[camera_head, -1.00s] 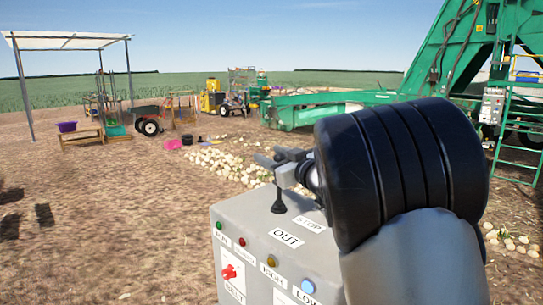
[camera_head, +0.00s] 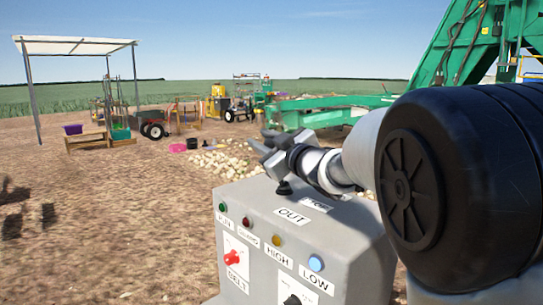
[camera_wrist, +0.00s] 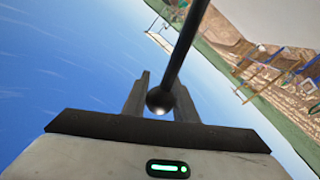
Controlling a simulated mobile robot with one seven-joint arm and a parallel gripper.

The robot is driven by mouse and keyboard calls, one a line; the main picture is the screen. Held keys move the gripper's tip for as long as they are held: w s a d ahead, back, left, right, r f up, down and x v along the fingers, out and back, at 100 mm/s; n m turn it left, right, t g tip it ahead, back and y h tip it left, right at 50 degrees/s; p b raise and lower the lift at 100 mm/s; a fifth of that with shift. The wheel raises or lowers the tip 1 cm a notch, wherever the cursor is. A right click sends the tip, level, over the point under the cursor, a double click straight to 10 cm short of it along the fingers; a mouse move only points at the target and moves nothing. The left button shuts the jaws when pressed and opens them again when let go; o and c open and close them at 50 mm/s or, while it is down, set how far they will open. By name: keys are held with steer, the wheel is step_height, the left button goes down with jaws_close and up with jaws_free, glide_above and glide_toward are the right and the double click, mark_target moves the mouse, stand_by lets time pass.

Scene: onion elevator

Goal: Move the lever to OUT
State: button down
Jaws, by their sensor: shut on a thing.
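The grey control box (camera_head: 345,238) stands in front of me in the head view.
The box front has coloured lamps (camera_head: 246,221), a red switch (camera_head: 233,258) and a black knob (camera_head: 292,301). My arm fills the right side. Green machinery (camera_head: 330,110), scattered onions (camera_head: 220,163) and a canopy (camera_head: 75,46) stand farther off on open soil.

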steer(key=shift+s+a+f+n+b, duration=0.4)
steer(key=shift+s+a+n+b, duration=0.15)
steer(key=shift+n+b, duration=0.15)
steer(key=c, duration=1.4)
jaws_free()
steer(key=shift+c, duration=0.2)
steer(key=v, duration=1.7)
steer(key=shift+s+d+f, duration=0.1)
steer(key=shift+s+d, duration=0.05)
